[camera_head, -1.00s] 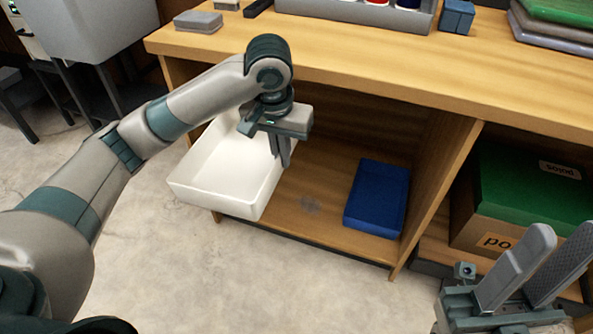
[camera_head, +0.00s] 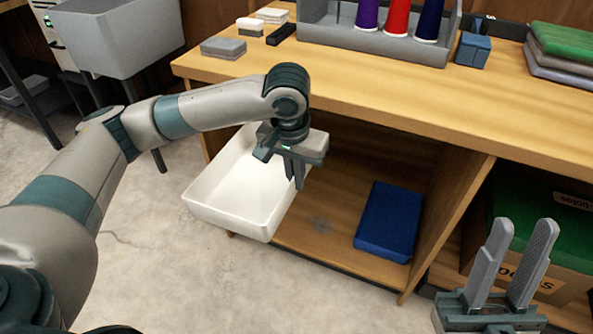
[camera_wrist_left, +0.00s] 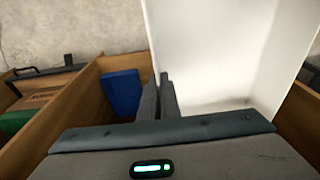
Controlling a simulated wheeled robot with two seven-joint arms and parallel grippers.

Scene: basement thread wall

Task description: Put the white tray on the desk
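The white tray (camera_head: 235,195) is empty and sticks out past the front of the desk's lower left compartment, below the desk top. My left gripper (camera_head: 296,183) points down at the tray's right rim, with its fingers close together on that wall. In the left wrist view the tray (camera_wrist_left: 205,50) stands right against the fingers (camera_wrist_left: 160,95). The desk (camera_head: 400,98) has a wooden top above the tray. My right gripper (camera_head: 524,240) is open and empty at the lower right, its fingers pointing up.
On the desk top stand a grey bin (camera_head: 375,42) with thread spools, a blue box (camera_head: 473,50), folded cloths (camera_head: 562,50) and small grey blocks (camera_head: 223,47). The front strip is clear.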

